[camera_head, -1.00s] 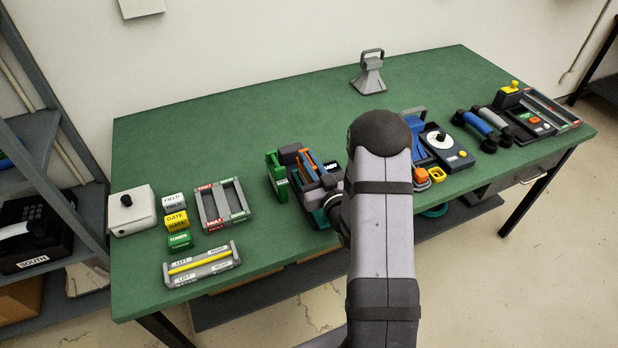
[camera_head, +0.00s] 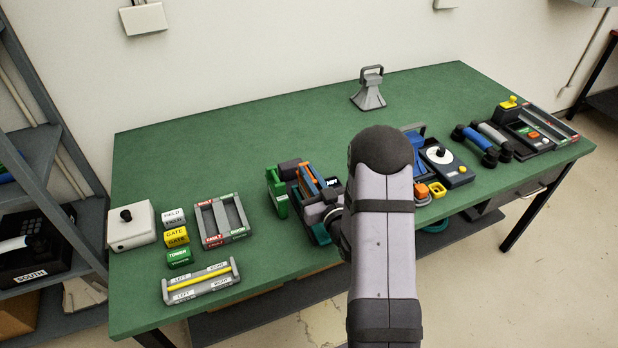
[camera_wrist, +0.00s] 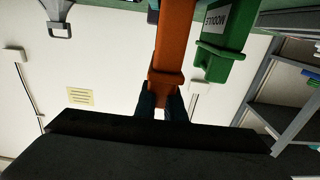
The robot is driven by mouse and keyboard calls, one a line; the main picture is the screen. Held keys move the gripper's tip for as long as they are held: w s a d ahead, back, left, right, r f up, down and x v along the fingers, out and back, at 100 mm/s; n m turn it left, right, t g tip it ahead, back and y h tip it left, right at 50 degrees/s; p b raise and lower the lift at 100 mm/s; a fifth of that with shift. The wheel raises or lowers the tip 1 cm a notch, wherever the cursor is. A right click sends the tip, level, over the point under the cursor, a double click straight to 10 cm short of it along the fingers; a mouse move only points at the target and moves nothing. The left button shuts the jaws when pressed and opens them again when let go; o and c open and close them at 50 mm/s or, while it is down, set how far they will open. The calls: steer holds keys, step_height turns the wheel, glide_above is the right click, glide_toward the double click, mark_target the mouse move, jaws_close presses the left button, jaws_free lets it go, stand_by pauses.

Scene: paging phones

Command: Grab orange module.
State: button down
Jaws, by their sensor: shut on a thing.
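The orange module (camera_wrist: 168,50) runs up the middle of the wrist view. My gripper (camera_wrist: 163,100) is shut on its near end, with a dark finger on either side. In the head view a thin orange strip of it (camera_head: 308,173) shows in the dark module rack (camera_head: 289,167), beside a blue piece; my arm hides part of the rack's front. I cannot tell whether the module is still fully seated. A green module (camera_wrist: 222,50) labelled "MODULE" is right of it in the wrist view, and a green module (camera_head: 278,193) stands at the rack's left in the head view.
Left of the rack are a grey frame (camera_head: 222,238), coloured label blocks (camera_head: 177,237) and a tray with a yellow bar (camera_head: 200,281). A blue device with a dial (camera_head: 446,168) and two handsets (camera_head: 476,144) lie to the right.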

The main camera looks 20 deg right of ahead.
steer(key=shift+r+b, duration=0.35)
steer(key=shift+r, duration=4.35)
